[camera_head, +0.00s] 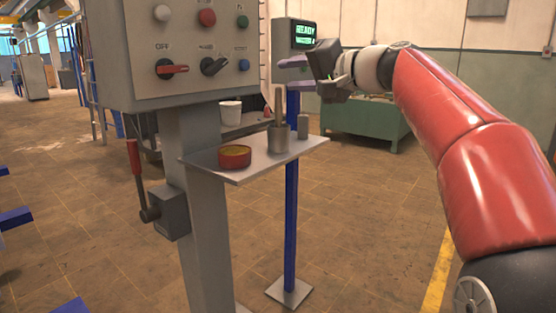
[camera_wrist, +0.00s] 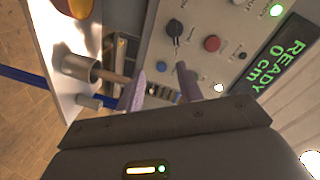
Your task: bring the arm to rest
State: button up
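My red arm (camera_head: 455,140) reaches in from the right in the head view, raised and bent toward the left. My gripper (camera_head: 286,74) hangs in front of the display and above the right end of the shelf. In the wrist view my gripper (camera_wrist: 161,72) shows two purple fingers with a clear gap between them and nothing held. The fingers point toward the control panel (camera_wrist: 205,65) and look clear of it, though the exact distance is hard to tell.
A grey control box (camera_head: 190,50) with a red-handled knob and buttons stands at left. A lever (camera_head: 137,175) juts from its post. The shelf (camera_head: 255,168) holds a red tin (camera_head: 235,157), a metal cup (camera_head: 279,140) and a small cylinder (camera_head: 303,126).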

jog(key=s+d+f+g+h, duration=0.1)
jog(key=s+d+f+h, duration=0.3)
jog(key=s+f, duration=0.6)
jog(key=s+d+f+n+g+h, duration=0.1)
jog(key=s+d+f+h, duration=0.3)
jog(key=s+f, duration=0.7)
jog(key=s+d+f+g+h, duration=0.3)
jog(key=s+f, duration=0.8)
jog(key=f, duration=0.6)
jog(key=shift+d+f+n+h, duration=0.4)
jog(key=shift+d+h, duration=0.05)
jog(key=shift+h, duration=0.55)
jog(key=shift+c, duration=0.2)
